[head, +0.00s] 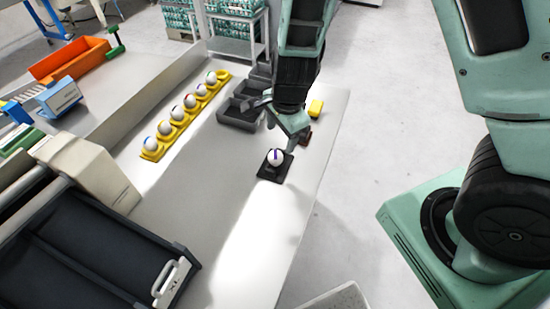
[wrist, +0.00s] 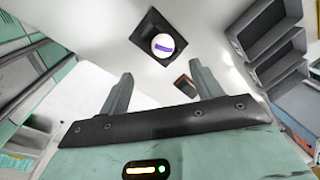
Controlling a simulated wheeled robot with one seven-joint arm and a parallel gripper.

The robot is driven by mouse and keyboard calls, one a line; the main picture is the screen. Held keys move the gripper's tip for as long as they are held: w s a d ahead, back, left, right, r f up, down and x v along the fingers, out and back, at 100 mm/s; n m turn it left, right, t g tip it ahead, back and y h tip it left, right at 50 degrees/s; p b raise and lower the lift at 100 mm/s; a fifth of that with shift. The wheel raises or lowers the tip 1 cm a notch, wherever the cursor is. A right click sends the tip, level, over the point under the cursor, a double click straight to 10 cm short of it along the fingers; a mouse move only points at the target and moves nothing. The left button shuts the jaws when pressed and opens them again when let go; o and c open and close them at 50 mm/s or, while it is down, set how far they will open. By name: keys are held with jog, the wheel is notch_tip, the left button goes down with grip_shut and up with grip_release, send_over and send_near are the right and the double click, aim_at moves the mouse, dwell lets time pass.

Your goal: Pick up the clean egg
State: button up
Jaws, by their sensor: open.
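A white egg with a purple mark (head: 275,157) sits on a small black stand (head: 270,174) on the white table. In the wrist view the egg (wrist: 163,45) rests on its dark square stand (wrist: 145,30), beyond my fingertips. My gripper (head: 284,125) is open and empty, just behind and above the egg; both fingers show apart in the wrist view (wrist: 160,73). Several other eggs (head: 177,113), with coloured marks, stand in a row in a yellow holder (head: 152,155) to the left. I cannot tell from the marks which egg is clean.
Dark open bins (head: 238,117) stand on the table left of my gripper. A yellow block (head: 316,107) and a small brown-red item (head: 305,137) lie to its right. A dark crate with a white handle (head: 172,277) is at the front left. The table between is clear.

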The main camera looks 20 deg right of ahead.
aim_at(276, 153)
jog(key=f, duration=0.3)
jog(key=w+f, duration=0.1)
jog(key=f, duration=0.1)
jog(key=shift+a+f, duration=0.1)
jog(key=shift+f, duration=0.15)
jog(key=shift+w+a+f+p, duration=0.1)
jog(key=shift+w+f+p, duration=0.15)
jog(key=shift+f, duration=0.6)
jog(key=shift+w+f+p, duration=0.2)
jog(key=shift+f+p, duration=0.1)
jog(key=shift+f, duration=0.55)
jog(key=shift+w+a+f+p, duration=0.1)
jog(key=shift+w+f+p, duration=0.15)
jog(key=shift+f, duration=0.6)
jog(key=c, duration=0.7)
